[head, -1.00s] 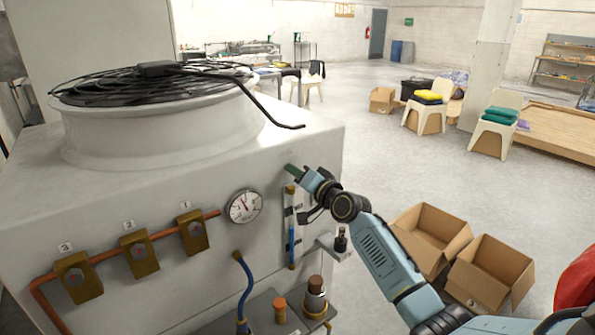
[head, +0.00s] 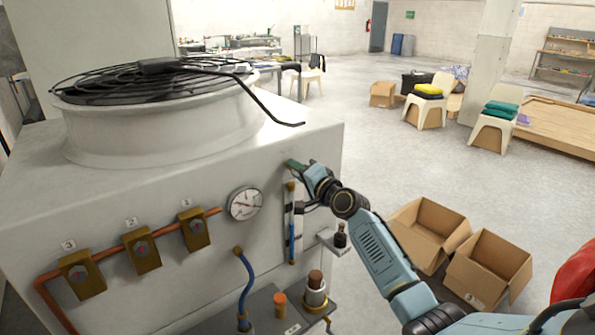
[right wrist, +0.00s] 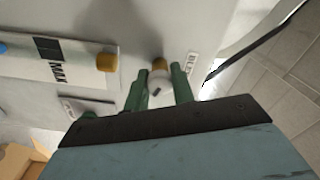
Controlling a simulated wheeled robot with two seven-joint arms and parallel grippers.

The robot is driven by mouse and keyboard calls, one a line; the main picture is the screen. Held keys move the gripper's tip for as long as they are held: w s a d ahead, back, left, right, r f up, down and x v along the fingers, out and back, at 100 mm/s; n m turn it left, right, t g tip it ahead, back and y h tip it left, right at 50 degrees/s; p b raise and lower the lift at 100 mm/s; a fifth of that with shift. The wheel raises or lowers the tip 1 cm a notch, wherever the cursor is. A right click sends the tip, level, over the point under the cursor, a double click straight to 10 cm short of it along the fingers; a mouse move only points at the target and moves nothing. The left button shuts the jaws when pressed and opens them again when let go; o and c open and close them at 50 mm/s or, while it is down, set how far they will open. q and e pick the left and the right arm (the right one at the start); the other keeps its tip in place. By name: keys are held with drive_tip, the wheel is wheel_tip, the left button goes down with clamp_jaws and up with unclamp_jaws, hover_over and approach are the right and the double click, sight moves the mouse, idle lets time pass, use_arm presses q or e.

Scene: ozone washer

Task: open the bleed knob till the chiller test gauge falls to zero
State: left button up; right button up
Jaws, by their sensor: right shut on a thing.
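The round white test gauge (head: 245,203) sits on the front of the pale chiller housing (head: 200,160). Its needle is thin and lies nearly flat; the numbers are too small to read. My right gripper (head: 293,165) is at the housing's face, up and right of the gauge. In the right wrist view its green fingers (right wrist: 160,88) are shut on either side of the small bleed knob (right wrist: 159,75), pale with a brass part behind it. A label starting "BLE" (right wrist: 190,64) is beside it. The gripper hides the knob in the head view. My left gripper is not in view.
A sight tube (head: 291,225) with blue in it stands just below the gripper. Numbered brass valves (head: 141,250) line a copper pipe at left. A fan guard (head: 150,82) tops the housing. Open cardboard boxes (head: 487,270) are on the floor at right.

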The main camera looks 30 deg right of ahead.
drive_tip(key=o, duration=1)
drive_tip(key=s, duration=0.9)
drive_tip(key=s+d+b, duration=0.1)
drive_tip(key=s, duration=0.3)
drive_tip(key=shift+s, duration=0.15)
